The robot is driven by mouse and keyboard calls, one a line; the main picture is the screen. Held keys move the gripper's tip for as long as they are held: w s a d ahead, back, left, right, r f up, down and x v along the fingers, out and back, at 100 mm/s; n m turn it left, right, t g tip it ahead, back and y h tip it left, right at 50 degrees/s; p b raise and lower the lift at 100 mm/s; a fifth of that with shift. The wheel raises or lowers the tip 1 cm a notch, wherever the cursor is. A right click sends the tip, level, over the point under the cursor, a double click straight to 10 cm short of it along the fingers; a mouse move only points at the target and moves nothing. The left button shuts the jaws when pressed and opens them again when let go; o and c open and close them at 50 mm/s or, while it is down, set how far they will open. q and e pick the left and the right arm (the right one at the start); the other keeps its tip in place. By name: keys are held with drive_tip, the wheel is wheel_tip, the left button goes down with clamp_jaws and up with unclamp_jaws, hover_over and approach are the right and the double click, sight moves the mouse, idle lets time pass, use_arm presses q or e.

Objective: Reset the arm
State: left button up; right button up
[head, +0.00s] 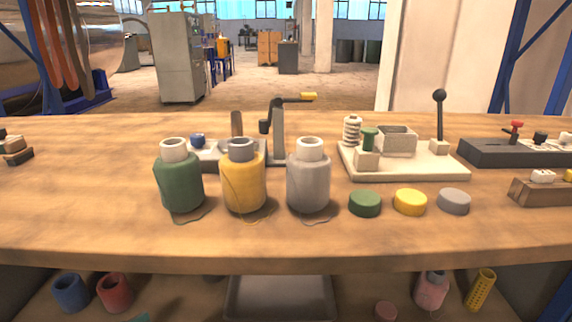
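Neither of my grippers shows in the head view, and no part of my arms is visible. On the wooden table stand a green bottle (180,186), a yellow bottle (244,184) and a grey bottle (308,186), all upright and open at the neck. To their right lie a green cap (365,203), a yellow cap (410,202) and a grey cap (454,201). Behind the bottles is a device with a dark upright post and a yellow-tipped lever (308,97), its base partly hidden. A cream base (432,164) carries a spring, a green-topped part, a square box and a black-knobbed lever.
The wooden table (90,190) has free room at left and along its front edge. A dark grey block (485,153) with a red-handled part stands at right, near a brown block (535,192). A lower shelf holds cups and a grey tray (280,298).

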use_arm(q)
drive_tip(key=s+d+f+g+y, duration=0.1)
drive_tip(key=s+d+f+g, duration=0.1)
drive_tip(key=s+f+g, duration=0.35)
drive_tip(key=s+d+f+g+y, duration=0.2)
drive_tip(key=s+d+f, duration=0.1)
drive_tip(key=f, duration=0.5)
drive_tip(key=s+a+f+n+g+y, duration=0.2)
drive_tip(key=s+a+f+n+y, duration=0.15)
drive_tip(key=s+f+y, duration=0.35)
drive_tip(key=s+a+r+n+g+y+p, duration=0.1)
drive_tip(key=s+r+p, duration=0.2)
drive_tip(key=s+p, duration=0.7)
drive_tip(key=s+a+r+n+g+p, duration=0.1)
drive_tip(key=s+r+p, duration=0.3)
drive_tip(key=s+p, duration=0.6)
drive_tip(key=p, duration=1.2)
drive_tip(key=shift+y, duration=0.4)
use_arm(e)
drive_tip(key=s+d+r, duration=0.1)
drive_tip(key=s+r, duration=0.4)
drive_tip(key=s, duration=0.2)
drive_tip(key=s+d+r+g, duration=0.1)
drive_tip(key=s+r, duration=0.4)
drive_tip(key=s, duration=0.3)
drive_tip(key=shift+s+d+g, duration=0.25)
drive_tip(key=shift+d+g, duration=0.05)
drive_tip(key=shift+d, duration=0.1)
